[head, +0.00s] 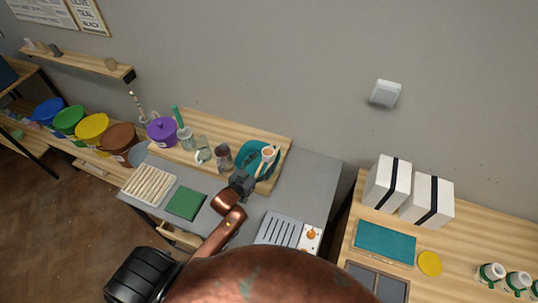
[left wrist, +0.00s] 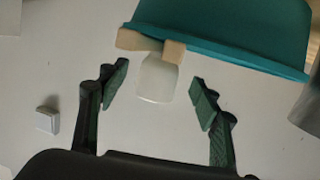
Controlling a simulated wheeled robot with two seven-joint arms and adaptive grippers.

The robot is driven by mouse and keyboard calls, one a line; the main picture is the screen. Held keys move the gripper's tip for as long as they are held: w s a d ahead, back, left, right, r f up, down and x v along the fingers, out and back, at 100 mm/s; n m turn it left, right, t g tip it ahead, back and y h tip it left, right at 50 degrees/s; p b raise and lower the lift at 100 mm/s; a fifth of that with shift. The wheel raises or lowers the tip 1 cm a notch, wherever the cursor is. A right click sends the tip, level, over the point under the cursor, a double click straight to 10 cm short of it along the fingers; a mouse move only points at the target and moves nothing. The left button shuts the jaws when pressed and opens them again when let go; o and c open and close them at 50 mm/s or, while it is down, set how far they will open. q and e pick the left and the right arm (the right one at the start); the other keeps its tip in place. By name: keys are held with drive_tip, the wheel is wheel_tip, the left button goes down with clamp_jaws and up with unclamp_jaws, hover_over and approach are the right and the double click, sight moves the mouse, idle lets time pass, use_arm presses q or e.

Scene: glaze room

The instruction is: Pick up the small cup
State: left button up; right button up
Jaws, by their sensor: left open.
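A small pale cup (head: 268,155) with tan parts at it stands by the teal bowl (head: 246,152) on the wooden board. In the left wrist view a small whitish, translucent cup (left wrist: 158,80) shows between and beyond my fingertips, with tan pieces against it and the teal bowl (left wrist: 225,30) behind. I take it for the same cup, though the views do not make this certain. My left gripper (head: 243,181) is open in front of the board and bowl; its fingers (left wrist: 158,85) are apart and appear not to touch the cup. My right gripper is not in view.
A slatted rack (head: 150,184) and green cloth (head: 186,203) lie in front. The grey tabletop (head: 310,180) is clear right of the board.

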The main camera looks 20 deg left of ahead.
sight(265, 159)
use_arm(q)
drive_tip(key=x, duration=0.4)
drive_tip(key=shift+w, duration=0.2)
drive_tip(key=shift+f, duration=0.1)
drive_tip(key=shift+d, duration=0.1)
drive_tip(key=c, duration=1.4)
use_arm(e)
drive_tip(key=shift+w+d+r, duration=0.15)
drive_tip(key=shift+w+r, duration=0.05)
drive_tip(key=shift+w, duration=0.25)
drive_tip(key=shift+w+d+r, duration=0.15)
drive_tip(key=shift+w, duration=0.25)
use_arm(q)
drive_tip(key=shift+r, duration=0.3)
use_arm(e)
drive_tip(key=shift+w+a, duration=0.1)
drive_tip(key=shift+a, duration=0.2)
